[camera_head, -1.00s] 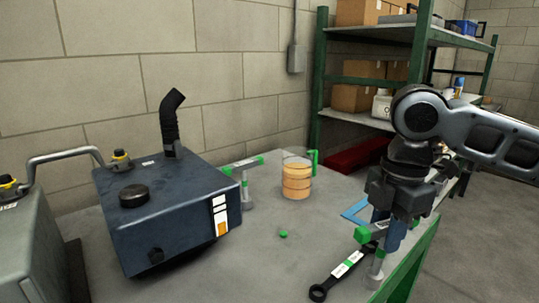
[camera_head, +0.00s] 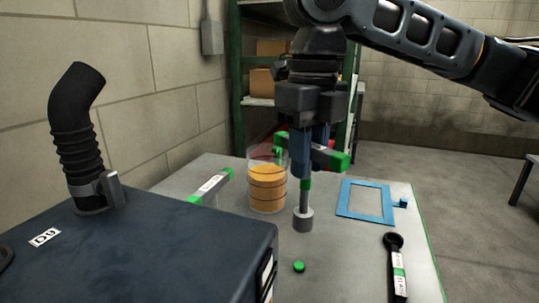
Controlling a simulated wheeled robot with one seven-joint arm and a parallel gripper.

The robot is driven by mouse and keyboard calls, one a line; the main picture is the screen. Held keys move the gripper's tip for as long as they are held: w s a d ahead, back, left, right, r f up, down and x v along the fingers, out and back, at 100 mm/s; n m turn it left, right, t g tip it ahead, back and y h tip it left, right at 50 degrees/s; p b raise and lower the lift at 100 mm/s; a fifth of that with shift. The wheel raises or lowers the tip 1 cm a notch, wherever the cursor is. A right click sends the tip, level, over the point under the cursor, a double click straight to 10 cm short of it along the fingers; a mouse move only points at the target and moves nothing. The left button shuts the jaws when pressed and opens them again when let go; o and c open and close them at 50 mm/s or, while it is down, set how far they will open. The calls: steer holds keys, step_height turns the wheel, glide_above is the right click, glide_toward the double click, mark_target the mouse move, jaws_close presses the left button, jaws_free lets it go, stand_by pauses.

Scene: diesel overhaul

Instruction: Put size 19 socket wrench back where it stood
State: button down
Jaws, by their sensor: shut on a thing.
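My gripper (camera_head: 311,165) points down and is shut on the bar of a T-handled socket wrench (camera_head: 303,218). The wrench hangs upright, with a grey shaft and socket, green ends on its crossbar and a green band on the shaft. Its size mark cannot be read. I cannot tell whether its socket touches the table. A second T-handled wrench (camera_head: 211,186) with a green end and white label stands left of the jar, its lower part hidden by the dark blue tank.
The glass jar (camera_head: 267,190) of orange liquid stands just behind and left of the held wrench. A small green cap (camera_head: 299,267) lies in front. A blue frame (camera_head: 350,211) and a black ring spanner (camera_head: 397,262) lie right. The dark blue tank (camera_head: 150,250) fills the front left.

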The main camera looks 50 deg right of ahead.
mark_target(304, 212)
steer(key=shift+w+a+f, duration=0.1)
steer(key=shift+f, duration=0.1)
step_height(304, 212, down, 6)
steer(key=b, duration=0.7)
steer(key=shift+f, duration=0.55)
steer(key=shift+p, duration=0.35)
steer(key=shift+f, duration=0.1)
steer(key=shift+f+b, duration=0.65)
steer(key=shift+f, duration=0.4)
steer(key=c, duration=0.8)
jaws_free()
steer(key=shift+c, duration=0.2)
steer(key=shift+o, duration=0.3)
